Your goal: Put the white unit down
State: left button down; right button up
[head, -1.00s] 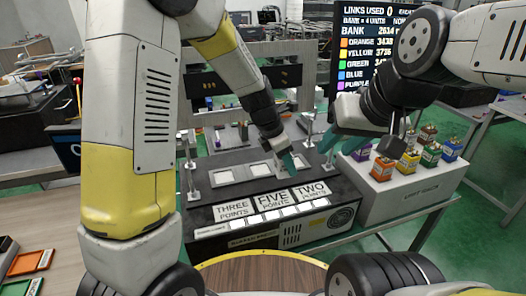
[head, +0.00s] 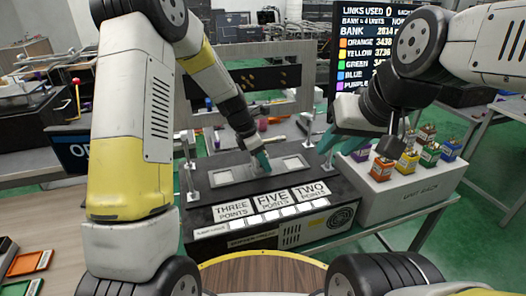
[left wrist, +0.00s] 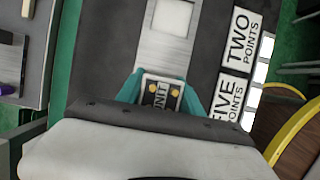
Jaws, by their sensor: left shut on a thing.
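My left gripper (head: 262,160) is over the dark top of the bank fixture (head: 214,212), around its middle. In the left wrist view its teal fingers (left wrist: 161,95) are shut on the white unit (left wrist: 160,92), which has a UNIT label and gold dots. The fingers hide the unit in the head view. I cannot tell whether the unit touches the fixture's top. Pale square pads show left (head: 222,177) and right (head: 293,162) of the gripper. My right gripper (head: 340,143) hangs left of the rack, and its opening cannot be made out.
The white unit rack (head: 415,198) on the right holds several coloured units. Signs for three (head: 233,210), five (head: 272,198) and two points (head: 311,190) line the fixture's front. Metal posts (head: 190,168) stand at its ends. A score screen (head: 365,45) is behind.

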pick_arm(q)
jog(key=shift+f, duration=0.1)
jog(key=c, duration=0.8)
grip_release()
jog(key=shift+o, duration=0.2)
jog(key=v, duration=1.2)
jog(key=s+a+r+m+t, duration=0.2)
jog(key=s+a+r+m, duration=0.3)
jog(key=s+r+m, duration=0.55)
jog(key=s+a+r+m+t+y, duration=0.1)
jog(key=s+a+m, duration=0.1)
jog(key=s+m, duration=0.4)
jog(key=s+a+r+m+t+y, duration=0.1)
jog(key=s+a+m, duration=0.1)
jog(key=s+m, duration=0.3)
jog(key=s, duration=0.3)
jog(key=shift+s+a+m+t, duration=0.35)
jog(key=shift+t, duration=0.05)
